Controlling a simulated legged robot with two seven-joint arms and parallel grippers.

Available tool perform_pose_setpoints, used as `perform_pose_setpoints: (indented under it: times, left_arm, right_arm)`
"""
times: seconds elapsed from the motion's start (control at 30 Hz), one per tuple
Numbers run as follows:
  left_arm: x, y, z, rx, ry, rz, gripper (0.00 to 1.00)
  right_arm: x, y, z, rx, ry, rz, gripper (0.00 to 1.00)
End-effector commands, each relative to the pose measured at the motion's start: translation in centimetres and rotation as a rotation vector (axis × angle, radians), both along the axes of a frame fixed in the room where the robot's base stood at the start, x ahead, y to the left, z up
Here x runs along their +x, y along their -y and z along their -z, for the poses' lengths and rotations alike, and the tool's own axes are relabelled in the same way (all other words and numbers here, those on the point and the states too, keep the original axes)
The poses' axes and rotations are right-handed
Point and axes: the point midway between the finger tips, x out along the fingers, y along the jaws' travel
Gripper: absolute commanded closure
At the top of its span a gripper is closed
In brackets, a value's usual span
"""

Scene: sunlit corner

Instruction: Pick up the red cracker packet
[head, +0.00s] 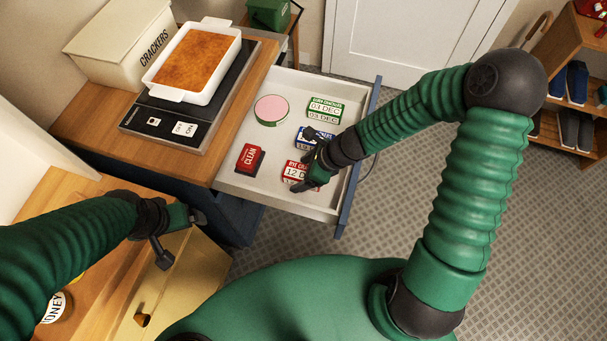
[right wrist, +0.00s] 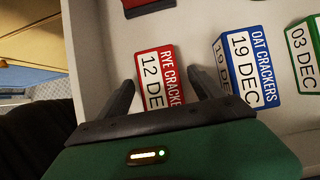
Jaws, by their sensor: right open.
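The red cracker packet (head: 290,171), labelled rye crackers and 12 DEC, lies in the open drawer (head: 228,183) near its front right corner. In the right wrist view the packet (right wrist: 154,68) shows between the two fingers, its lower end hidden by the gripper. My right gripper (head: 303,174) is open over the packet, and it also shows in the right wrist view (right wrist: 161,78). Its fingers lie on either side of the packet; I cannot tell whether they touch it. My left gripper (head: 181,235) is open and empty above the wooden surface at left.
A blue oat packet (head: 318,135) lies close beside the red one, with a green packet (head: 323,110) beyond. A red CLEAN block (head: 250,157) and a round pink-topped tin (head: 271,110) share the drawer.

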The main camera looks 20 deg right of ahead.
Motion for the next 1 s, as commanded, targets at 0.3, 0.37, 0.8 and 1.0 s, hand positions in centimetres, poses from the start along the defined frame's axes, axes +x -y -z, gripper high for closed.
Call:
perform_pose_setpoints:
  times: [0.3, 0.37, 0.8, 1.0]
  left_arm:
    - [-0.01, -0.01, 0.54, 0.0, 0.0, 0.0, 0.09]
    - [-0.01, -0.01, 0.55, 0.0, 0.0, 0.0, 0.09]
    - [0.0, -0.01, 0.5, 0.0, 0.0, 0.0, 0.09]
    - [0.0, -0.01, 0.5, 0.0, 0.0, 0.0, 0.09]
  right_arm:
    - [0.04, 0.28, 0.57, 0.002, 0.0, 0.0, 0.24]
    - [0.02, 0.29, 0.57, 0.002, 0.0, 0.0, 0.24]
    - [0.02, 0.16, 0.51, 0.001, 0.0, 0.0, 0.55]
    - [0.02, 0.23, 0.52, 0.002, 0.0, 0.0, 0.81]
